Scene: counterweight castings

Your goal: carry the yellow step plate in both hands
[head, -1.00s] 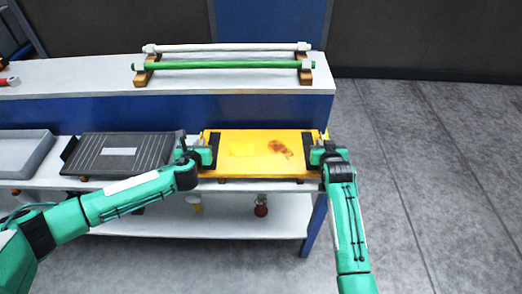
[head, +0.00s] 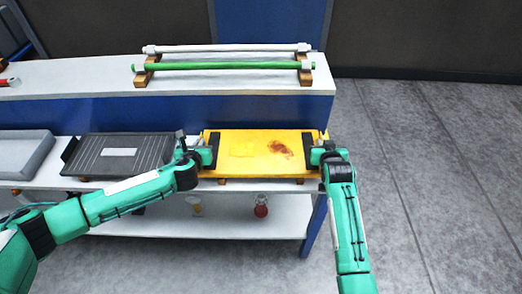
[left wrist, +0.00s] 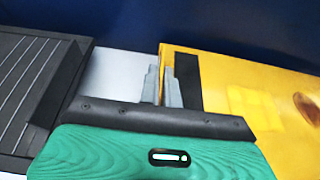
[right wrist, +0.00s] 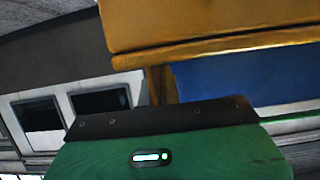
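The yellow step plate (head: 245,166) lies level at the right end of the bench, with a paler yellow patch and a reddish-brown stain on top. My left gripper (head: 212,150) is at its left edge. In the left wrist view the two close fingers (left wrist: 163,85) stand on either side of that edge, shut on it beside a black strip. My right gripper (head: 315,153) is at the plate's right edge. In the right wrist view the plate (right wrist: 210,25) fills the top and the fingers do not show, so their closure is hidden.
A black ribbed plate (head: 150,145) lies left of the yellow plate, and a grey tray (head: 22,155) further left. A raised shelf (head: 90,80) behind holds a green bar (head: 220,66) and a white bar on wooden rests. Open floor (head: 440,180) lies to the right.

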